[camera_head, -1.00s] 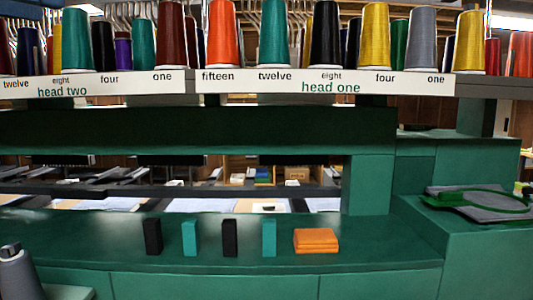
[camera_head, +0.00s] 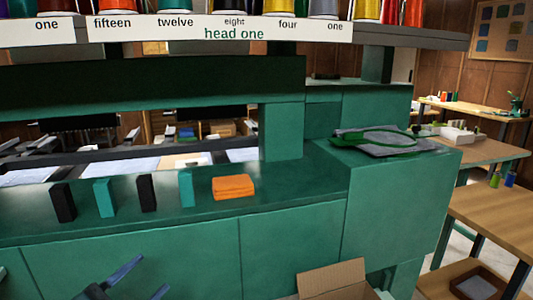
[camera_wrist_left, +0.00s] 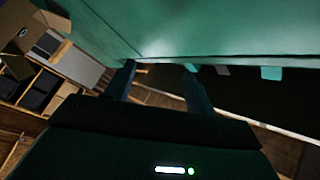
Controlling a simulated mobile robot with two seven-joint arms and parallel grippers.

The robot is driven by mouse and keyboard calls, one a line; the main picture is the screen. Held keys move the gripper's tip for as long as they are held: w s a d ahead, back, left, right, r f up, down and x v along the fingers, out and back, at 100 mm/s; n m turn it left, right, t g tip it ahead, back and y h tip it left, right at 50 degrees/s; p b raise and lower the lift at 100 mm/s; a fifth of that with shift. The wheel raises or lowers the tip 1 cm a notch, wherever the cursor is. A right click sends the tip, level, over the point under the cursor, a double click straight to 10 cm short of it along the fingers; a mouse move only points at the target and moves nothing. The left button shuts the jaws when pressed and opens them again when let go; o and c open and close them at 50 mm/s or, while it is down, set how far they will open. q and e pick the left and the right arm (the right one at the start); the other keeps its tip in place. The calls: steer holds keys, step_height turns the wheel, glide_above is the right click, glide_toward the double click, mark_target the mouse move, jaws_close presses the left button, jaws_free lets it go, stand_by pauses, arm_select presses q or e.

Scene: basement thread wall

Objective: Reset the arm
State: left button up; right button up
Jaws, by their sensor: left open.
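My left gripper (camera_head: 152,273) is low at the bottom left of the head view, in front of the green cabinet front. Its two dark bluish fingers are apart with nothing between them. In the left wrist view the fingers (camera_wrist_left: 159,68) are also spread and empty, close to a green surface. The rest of my left arm is mostly out of the head view. My right gripper is in neither view.
A hoop with grey fabric (camera_head: 385,140) lies on the right ledge. An open cardboard box (camera_head: 333,279) stands below. Wooden tables (camera_head: 495,215) are at right.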

arm_select(q)
steer(key=s+d+f+n+g+y, duration=0.2)
steer(key=s+d+f+n+y, duration=0.15)
steer(key=s+f+n, duration=0.4)
steer(key=s+d+f+n+g+y, duration=0.2)
steer(key=s+d+f+n, duration=0.4)
steer(key=f, duration=0.3)
steer(key=r+g+p, duration=0.1)
steer(key=p, duration=0.4)
steer(key=r+g+p, duration=0.1)
steer(key=r+p, duration=0.1)
steer(key=p, duration=0.2)
steer(key=s+a+r+p, duration=0.1)
steer(key=p, duration=0.4)
steer(key=shift+a+r+m+g+y+p, duration=0.1)
steer(key=shift+r+m+g+y+p, duration=0.15)
steer(key=shift+g+y+p, duration=0.15)
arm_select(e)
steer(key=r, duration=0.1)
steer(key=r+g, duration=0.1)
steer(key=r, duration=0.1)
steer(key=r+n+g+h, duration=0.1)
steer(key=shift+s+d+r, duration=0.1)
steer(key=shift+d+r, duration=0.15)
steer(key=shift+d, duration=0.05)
arm_select(q)
steer(key=shift+f, duration=0.2)
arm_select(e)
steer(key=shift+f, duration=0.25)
